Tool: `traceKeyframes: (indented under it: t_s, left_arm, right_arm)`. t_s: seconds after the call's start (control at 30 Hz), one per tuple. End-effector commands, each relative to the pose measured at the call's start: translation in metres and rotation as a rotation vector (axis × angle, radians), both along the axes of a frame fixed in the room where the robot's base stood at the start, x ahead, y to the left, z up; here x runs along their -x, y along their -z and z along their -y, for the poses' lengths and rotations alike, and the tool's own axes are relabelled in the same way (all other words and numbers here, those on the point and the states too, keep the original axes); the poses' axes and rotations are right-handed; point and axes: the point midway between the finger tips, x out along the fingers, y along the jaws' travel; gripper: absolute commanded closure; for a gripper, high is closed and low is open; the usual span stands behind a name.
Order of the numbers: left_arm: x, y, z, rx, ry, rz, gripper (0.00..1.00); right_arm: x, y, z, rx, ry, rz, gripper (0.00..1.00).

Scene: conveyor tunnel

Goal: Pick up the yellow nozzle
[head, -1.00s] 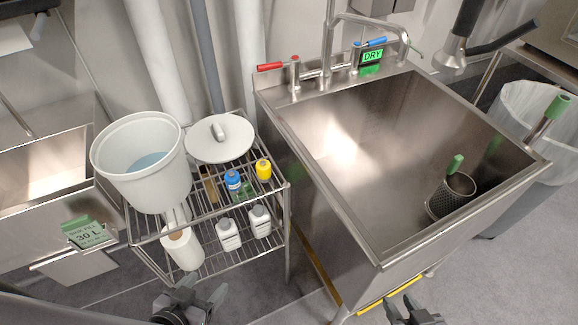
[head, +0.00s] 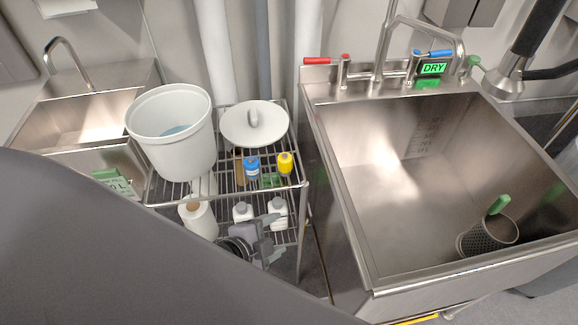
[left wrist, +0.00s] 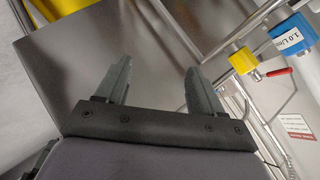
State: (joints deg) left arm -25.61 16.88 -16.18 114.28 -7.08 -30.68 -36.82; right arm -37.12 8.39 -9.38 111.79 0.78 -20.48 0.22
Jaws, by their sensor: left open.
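The yellow nozzle (head: 286,163) stands on the upper shelf of the wire rack, near its right edge, beside the blue nozzle (head: 252,167). In the left wrist view the yellow nozzle (left wrist: 243,61) is right of my fingers, apart from them, with the blue nozzle (left wrist: 290,36) behind it bearing a "1.0 L/min" label. My left gripper (head: 268,236) is open and empty, in front of and below the upper shelf. Its two fingers (left wrist: 158,68) are spread with nothing between them. My right gripper is out of view.
The steel sink (head: 365,195) stands close on the right, with a green-handled perforated cup (head: 487,237) inside.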

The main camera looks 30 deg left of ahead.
Motion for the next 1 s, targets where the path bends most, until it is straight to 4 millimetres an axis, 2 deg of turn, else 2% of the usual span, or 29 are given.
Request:
traceKeyframes:
  t_s: [0.03,0.2,0.6,0.8,1.0]
  left_arm:
    - [-0.010,-0.004,-0.001,-0.114,0.075,0.038,0.33]
    - [-0.036,-0.018,-0.007,-0.517,0.305,0.136,0.33]
    - [-0.084,-0.062,-0.032,-1.459,0.723,0.274,0.33]
    - [-0.097,-0.080,-0.043,-1.773,0.830,0.273,0.33]
    - [-0.104,-0.084,-0.047,-1.869,0.865,0.266,0.33]
  right_arm:
    - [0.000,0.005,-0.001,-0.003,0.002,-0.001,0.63]
    - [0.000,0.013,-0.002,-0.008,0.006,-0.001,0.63]
    - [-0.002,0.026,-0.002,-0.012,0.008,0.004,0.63]
    - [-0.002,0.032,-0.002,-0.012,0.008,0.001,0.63]
    - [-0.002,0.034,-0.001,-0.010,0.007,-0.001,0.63]
